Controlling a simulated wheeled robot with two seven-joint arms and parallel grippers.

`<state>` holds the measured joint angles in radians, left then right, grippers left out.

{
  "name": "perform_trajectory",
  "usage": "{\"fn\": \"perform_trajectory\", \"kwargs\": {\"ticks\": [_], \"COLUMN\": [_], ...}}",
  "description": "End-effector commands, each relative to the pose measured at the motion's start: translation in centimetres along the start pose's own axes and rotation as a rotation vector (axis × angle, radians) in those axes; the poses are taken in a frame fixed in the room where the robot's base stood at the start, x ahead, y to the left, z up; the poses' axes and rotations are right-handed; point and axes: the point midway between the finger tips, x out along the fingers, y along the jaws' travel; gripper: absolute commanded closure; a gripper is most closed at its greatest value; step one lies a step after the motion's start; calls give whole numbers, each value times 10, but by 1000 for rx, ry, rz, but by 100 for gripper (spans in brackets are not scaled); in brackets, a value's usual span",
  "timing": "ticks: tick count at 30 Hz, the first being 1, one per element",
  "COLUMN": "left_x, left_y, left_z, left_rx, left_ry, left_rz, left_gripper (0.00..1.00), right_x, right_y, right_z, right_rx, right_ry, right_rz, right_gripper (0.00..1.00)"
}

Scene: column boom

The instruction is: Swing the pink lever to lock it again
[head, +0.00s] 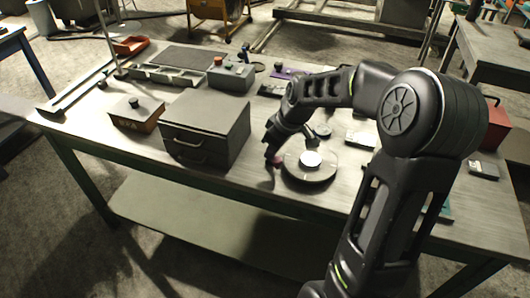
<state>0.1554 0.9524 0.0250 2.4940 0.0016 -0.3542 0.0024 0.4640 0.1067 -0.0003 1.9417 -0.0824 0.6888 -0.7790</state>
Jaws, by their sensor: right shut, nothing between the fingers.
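The pink lever (277,161) shows as a small dark pink patch at the left edge of a round grey base (309,175) with a bright white disc on top. My right gripper (269,153) is shut and points down just beside the lever, partly hiding it. I cannot tell whether the fingers touch the lever, nor which way the lever is turned. My right arm covers part of the table behind the round base. My left gripper is not in view.
A grey drawer cabinet (205,128) stands left of the gripper. Behind it are a grey control box (231,77) with knobs and a compartment tray (176,75). A red box (484,125) is at the right. The table's front strip (250,184) is clear.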

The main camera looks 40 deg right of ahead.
Motion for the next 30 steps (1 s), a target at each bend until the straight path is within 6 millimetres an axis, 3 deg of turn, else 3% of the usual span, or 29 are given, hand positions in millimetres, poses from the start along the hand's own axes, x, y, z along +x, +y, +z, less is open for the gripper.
{"fn": "perform_trajectory", "kwargs": {"ticks": [12,30], "left_x": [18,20], "left_y": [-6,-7], "left_z": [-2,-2], "left_rx": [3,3], "left_ry": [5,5], "left_rz": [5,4], "left_gripper": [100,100], "right_x": [0,-2], "right_y": [5,7], "right_z": [6,6], "right_rx": [-59,-58], "right_ry": [-1,-1], "right_rz": [-22,-21], "right_gripper": [100,100]}}
